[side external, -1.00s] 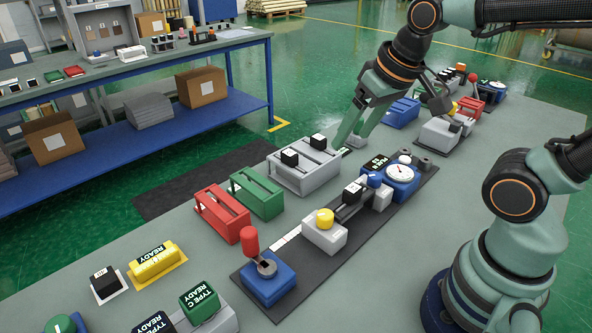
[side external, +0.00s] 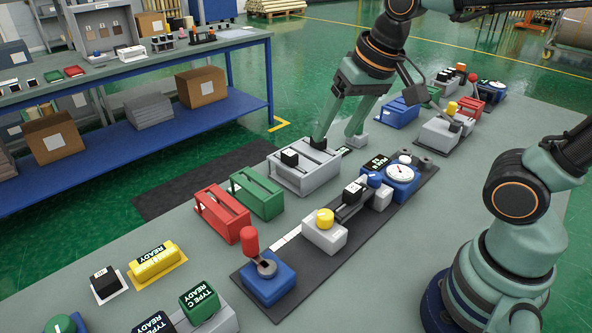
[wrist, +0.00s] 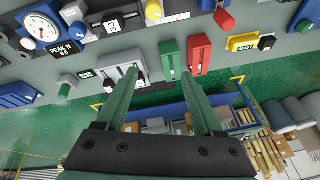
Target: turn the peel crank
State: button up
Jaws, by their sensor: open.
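The likely peel crank is a red handle (side external: 250,240) on a grey lever over a blue base (side external: 268,286), at the near end of a black mat. The red handle also shows at the top of the wrist view (wrist: 225,22). My gripper (side external: 338,140) is open and empty, well behind and to the right of the crank, pointing down. Its fingers also show in the wrist view (wrist: 160,76), spread apart. One finger is over the end of a grey slotted fixture (side external: 312,178); I cannot tell whether it touches.
The mat (side external: 308,268) also holds a yellow-topped block (side external: 325,218) and a round gauge (side external: 401,169). Red (side external: 222,214) and green (side external: 257,192) holders stand beside it. A yellow READY block (side external: 154,262) lies left. A blue bench (side external: 140,135) stands behind.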

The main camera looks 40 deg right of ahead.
jog(key=w+a+f+m+g, duration=0.2)
jog(key=w+a+m+g, duration=0.15)
jog(key=a+m, duration=0.45)
jog(key=m, duration=0.4)
send_near(248, 231)
jog(key=shift+g, duration=0.45)
jog(key=f, duration=1)
jog(key=shift+w+a+f, duration=0.15)
jog(key=shift+w+f, duration=0.2)
jog(key=shift+w, duration=0.05)
jog(key=shift+c, duration=0.3)
grip_shut()
